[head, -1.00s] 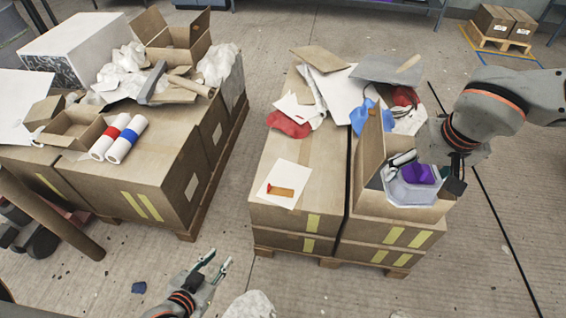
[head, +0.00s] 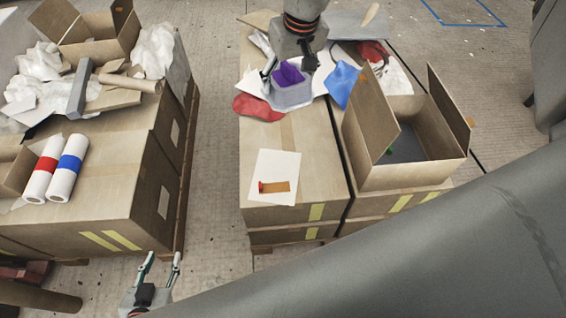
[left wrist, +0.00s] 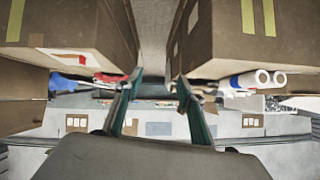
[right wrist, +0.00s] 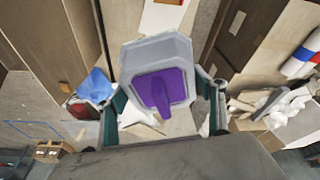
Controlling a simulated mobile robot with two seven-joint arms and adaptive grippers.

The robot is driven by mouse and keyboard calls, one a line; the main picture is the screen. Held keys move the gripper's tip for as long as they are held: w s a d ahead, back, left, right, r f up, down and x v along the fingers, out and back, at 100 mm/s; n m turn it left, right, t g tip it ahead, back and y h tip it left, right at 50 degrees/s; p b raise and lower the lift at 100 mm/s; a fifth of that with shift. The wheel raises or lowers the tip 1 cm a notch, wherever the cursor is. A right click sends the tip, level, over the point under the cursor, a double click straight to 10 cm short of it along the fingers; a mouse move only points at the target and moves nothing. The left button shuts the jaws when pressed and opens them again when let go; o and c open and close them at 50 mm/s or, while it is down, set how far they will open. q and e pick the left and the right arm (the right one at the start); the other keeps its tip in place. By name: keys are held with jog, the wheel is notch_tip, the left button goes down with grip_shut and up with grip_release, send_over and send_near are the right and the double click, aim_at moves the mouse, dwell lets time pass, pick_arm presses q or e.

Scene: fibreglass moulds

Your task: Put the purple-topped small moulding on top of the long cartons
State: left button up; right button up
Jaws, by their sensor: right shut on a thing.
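The small moulding (head: 291,95) is pale grey with a purple top (head: 288,75). My right gripper (head: 289,66) is shut on it, a finger on each side, over the far part of the middle cartons. In the right wrist view the moulding (right wrist: 130,62) hangs between the fingers, and its purple top (right wrist: 160,90) faces the camera. I cannot tell how high it is above the cartons. My left gripper (head: 161,262) is open and empty, low by the floor between the stacks.
An open carton (head: 410,170) stands on the right of the middle stack. A white sheet with an orange-brown piece (head: 275,187), a red cloth (head: 258,107) and a blue cloth (head: 341,84) lie around. The left stack (head: 100,215) bears two rolls (head: 55,168) and packing scrap.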

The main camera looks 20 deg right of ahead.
jog(key=w+a+f+b, duration=0.1)
jog(key=w+f+b, duration=0.35)
jog(key=f, duration=0.45)
jog(key=w+a+f+b, duration=0.2)
jog(key=w+f+b, duration=0.1)
jog(key=w+f, duration=0.4)
jog(key=f+b, duration=0.1)
jog(key=f, duration=0.5)
jog(key=f+b, duration=0.2)
jog(key=f, duration=0.5)
jog(key=s+f+b, duration=0.1)
jog(key=f, duration=0.6)
jog(key=shift+f+b, duration=0.2)
jog(key=shift+b, duration=0.2)
jog(key=shift+f, duration=0.25)
jog(key=shift+w+r, duration=0.1)
jog(key=shift+r, duration=0.15)
jog(key=shift+c, duration=0.6)
pick_arm(q)
notch_tip(320, 180, down, 8)
jog(key=d, duration=0.1)
jog(key=shift+f, duration=0.2)
jog(key=shift+s, duration=0.15)
pick_arm(e)
jog(key=shift+f, duration=0.1)
